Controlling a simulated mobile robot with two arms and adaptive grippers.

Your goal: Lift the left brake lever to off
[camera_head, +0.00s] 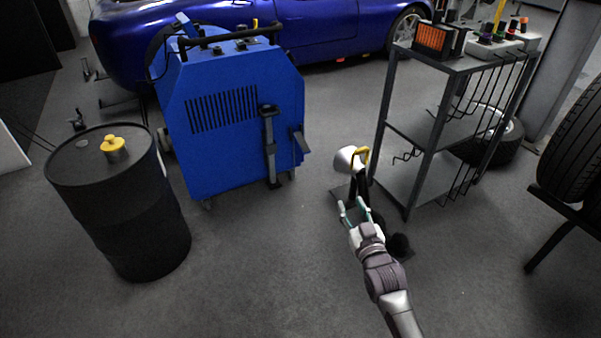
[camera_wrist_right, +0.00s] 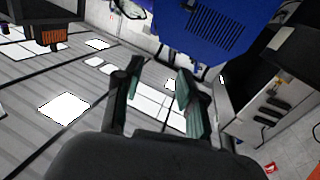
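The blue dynamometer cabinet (camera_head: 235,120) stands on the floor left of centre in the head view. A black upright lever-like bar (camera_head: 269,150) with a wider top end is on its front, and a shorter dark lever (camera_head: 299,140) sits at its right edge. I cannot tell which is the left brake lever or how it is set. My right gripper (camera_head: 355,208) is open and empty, well to the right of the cabinet and apart from both levers. In the right wrist view its two fingers (camera_wrist_right: 155,95) are spread, with the cabinet (camera_wrist_right: 205,35) beyond. My left gripper is not in view.
A white lamp-like thing with a yellow handle (camera_head: 350,158) stands just beyond my right gripper. A metal shelf (camera_head: 430,130) is to the right, a black drum (camera_head: 120,205) to the left, a blue car (camera_head: 330,28) behind. Floor between cabinet and gripper is clear.

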